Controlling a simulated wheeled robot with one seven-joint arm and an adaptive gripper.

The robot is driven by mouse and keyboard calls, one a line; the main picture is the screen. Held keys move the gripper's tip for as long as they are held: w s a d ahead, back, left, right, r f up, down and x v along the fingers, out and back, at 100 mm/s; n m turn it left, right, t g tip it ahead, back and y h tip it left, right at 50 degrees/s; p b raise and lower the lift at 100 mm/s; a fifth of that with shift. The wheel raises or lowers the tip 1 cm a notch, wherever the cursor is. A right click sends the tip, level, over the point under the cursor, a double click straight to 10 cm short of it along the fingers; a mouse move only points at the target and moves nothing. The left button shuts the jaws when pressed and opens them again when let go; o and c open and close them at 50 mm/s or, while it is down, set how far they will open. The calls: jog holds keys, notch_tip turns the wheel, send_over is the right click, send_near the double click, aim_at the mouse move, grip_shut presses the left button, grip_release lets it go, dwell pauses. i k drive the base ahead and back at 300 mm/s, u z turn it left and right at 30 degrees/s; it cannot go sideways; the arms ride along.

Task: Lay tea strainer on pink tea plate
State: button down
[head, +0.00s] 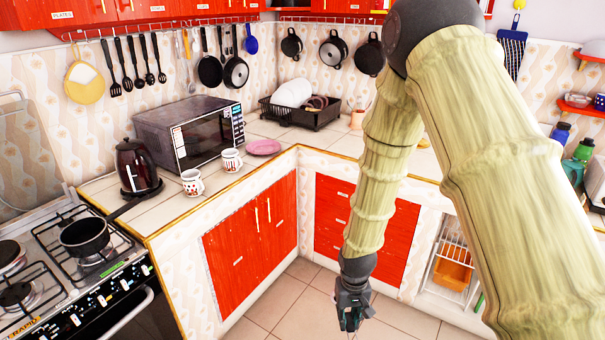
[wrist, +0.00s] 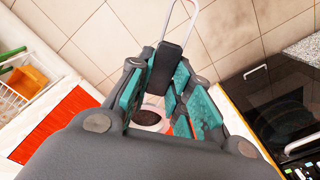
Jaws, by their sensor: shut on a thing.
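The pink tea plate (head: 263,147) lies flat on the tiled counter, right of two patterned mugs, in the head view. My gripper (head: 352,312) hangs low over the floor in front of the red cabinets, below counter height and well away from the plate. In the wrist view my gripper (wrist: 170,95) has its teal pads closed on the tea strainer. The strainer's round dark mesh with a pale rim (wrist: 149,118) shows between the fingers, and a thin wire loop sticks out past them. The arm and fingers hide part of the strainer. The plate is not in the wrist view.
Two mugs (head: 192,182) stand near the counter's front edge beside the plate. A microwave (head: 190,130) and a black dish rack (head: 299,112) stand behind. A kettle (head: 136,166) and a stove with a pan (head: 84,237) are at left. Floor around my gripper is clear.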

aim_at(267, 149)
jog(key=z, duration=0.85)
jog(key=i, duration=2.2)
jog(key=u, duration=1.35)
jog(key=i, duration=0.55)
jog(key=u, duration=0.5)
